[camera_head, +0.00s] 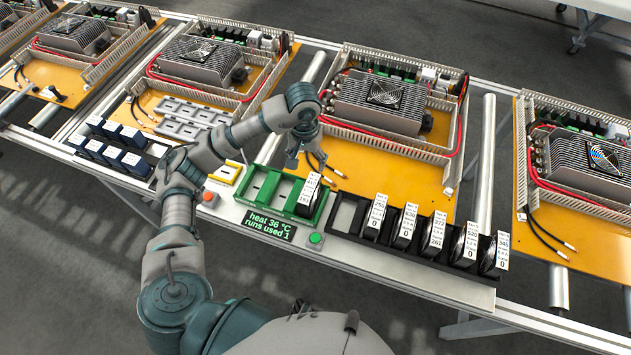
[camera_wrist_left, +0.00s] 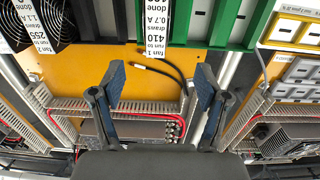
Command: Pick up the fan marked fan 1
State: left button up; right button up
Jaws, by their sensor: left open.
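My left gripper (camera_head: 304,158) is above the orange panel, just behind the green tray (camera_head: 252,184). In the left wrist view the gripper (camera_wrist_left: 160,82) has its fingers apart with nothing between them. A fan with a white label (camera_head: 309,194) stands upright in the green tray's right end; its label (camera_wrist_left: 155,32) shows ahead of the fingers in the wrist view. Several black fans with white labels, such as this one (camera_head: 404,228), stand in the black rack (camera_head: 345,216) to the right.
Panels with heat sinks, such as this one (camera_head: 380,104), and red cables lie behind. Loose black leads (camera_head: 322,165) lie near the gripper. A display (camera_head: 268,225) and green button (camera_head: 316,238) are at the front. Dark blue blocks (camera_head: 115,145) stand left.

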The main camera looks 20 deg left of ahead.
aim_at(307, 187)
pick_arm(q)
jog(key=f, duration=0.2)
jog(key=s+f, duration=0.1)
jog(key=f, duration=0.1)
jog(key=d+f, duration=0.1)
jog(key=f, duration=0.1)
jog(key=shift+s, duration=0.3)
jog(key=f, duration=0.3)
jog(key=shift+w+d+f+p, duration=0.3)
jog(key=shift+d+p, duration=0.05)
jog(key=shift+a+f, duration=0.2)
jog(key=shift+f, duration=0.35)
jog(key=shift+a+f, duration=0.2)
jog(key=shift+f, duration=0.3)
jog(key=f, duration=0.2)
jog(key=f+p, duration=0.1)
jog(key=f, duration=0.1)
jog(key=shift+a, duration=0.35)
jog(key=shift+f, duration=0.35)
jog(key=shift+d+f, duration=0.1)
jog(key=shift+d, duration=0.55)
jog(key=c, duration=1.2)
jog(key=shift+a, duration=0.3)
grip_shut()
jog(key=shift+a, duration=0.15)
pick_arm(e)
jog(key=s+d+f, duration=0.1)
jog(key=s, duration=0.6)
jog(key=shift+s, duration=0.4)
